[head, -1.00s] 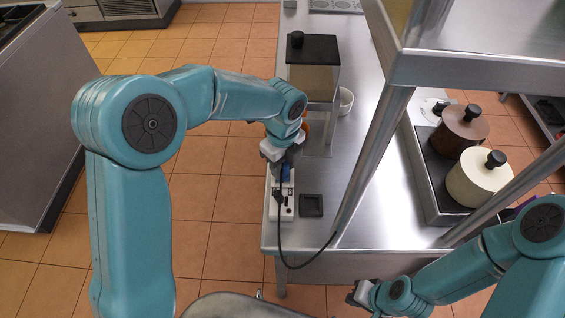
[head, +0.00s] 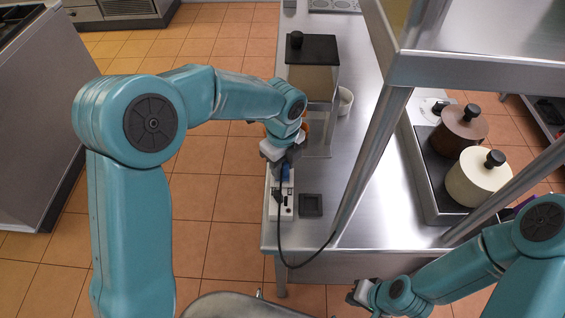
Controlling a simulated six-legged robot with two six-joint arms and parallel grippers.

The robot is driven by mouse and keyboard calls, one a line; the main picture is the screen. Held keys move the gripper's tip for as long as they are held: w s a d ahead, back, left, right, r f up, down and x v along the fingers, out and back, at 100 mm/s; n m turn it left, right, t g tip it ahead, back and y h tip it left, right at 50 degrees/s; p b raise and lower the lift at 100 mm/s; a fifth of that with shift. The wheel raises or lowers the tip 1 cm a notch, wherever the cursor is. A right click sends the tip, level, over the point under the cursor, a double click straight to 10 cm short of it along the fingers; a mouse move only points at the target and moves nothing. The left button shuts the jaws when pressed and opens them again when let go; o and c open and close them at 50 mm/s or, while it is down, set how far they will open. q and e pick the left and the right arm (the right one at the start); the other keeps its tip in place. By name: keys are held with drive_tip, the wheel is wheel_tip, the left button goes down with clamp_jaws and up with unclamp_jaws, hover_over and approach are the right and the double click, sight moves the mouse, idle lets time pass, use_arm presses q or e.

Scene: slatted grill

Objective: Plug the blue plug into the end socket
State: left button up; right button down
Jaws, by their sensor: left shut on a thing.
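A white power strip (head: 287,212) lies along the left edge of the steel counter. A black plug (head: 278,195) sits on it, with a black cable looping over the counter's front edge. The blue plug (head: 286,173) is at the strip's far part, just below my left gripper (head: 281,158). My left gripper is shut on the blue plug and partly covers it. I cannot tell whether its prongs are in a socket. My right gripper (head: 361,296) is at the bottom, in front of the counter and away from the strip; its jaws are too small to judge.
A small dark square tray (head: 311,205) lies right of the strip. A black-lidded container (head: 313,67) and a white cup (head: 345,101) stand farther back. A shelf post (head: 371,160) rises to the right. Brown (head: 461,131) and cream (head: 479,180) pots stand beyond it.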

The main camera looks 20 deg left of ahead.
use_arm(q)
drive_tip(key=shift+f, duration=0.35)
idle(0.6)
drive_tip(key=o, duration=1.1)
drive_tip(key=shift+c, duration=0.2)
drive_tip(key=shift+r, duration=0.15)
wheel_tip(320, 180, up, 16)
drive_tip(key=b, duration=0.1)
drive_tip(key=shift+s+a, duration=0.1)
